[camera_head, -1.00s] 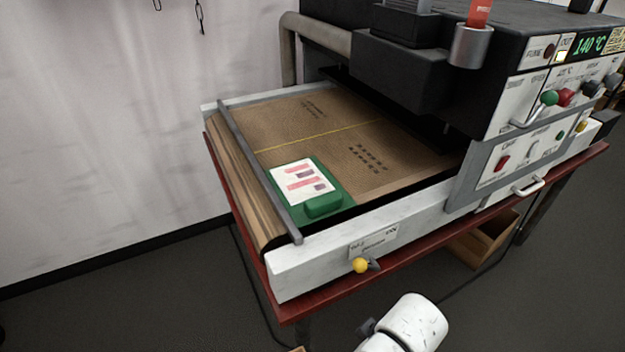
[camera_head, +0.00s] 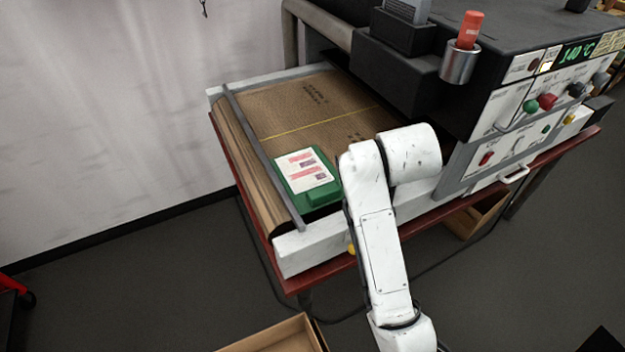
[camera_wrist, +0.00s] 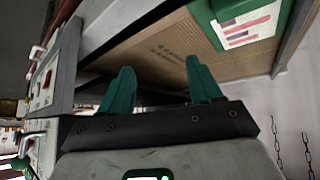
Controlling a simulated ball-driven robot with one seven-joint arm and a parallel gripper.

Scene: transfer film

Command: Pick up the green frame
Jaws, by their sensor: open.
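The green frame (camera_head: 326,199) lies flat on the brown belt of the press, near its left front corner. A white sheet with red and dark prints (camera_head: 302,170) lies on it. My white arm covers part of the belt to its right in the head view. In the wrist view the green frame (camera_wrist: 198,14) shows at the upper right, above and beyond my gripper. My gripper (camera_wrist: 161,82) has two teal fingers spread apart with nothing between them, apart from the frame. The fingers are not visible in the head view.
A grey bar (camera_head: 262,155) crosses the belt just left of the frame. The press's dark body (camera_head: 480,40) and control panel stand to the right. A red table (camera_head: 258,225) carries the machine. An open cardboard box (camera_head: 280,338) is on the floor in front.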

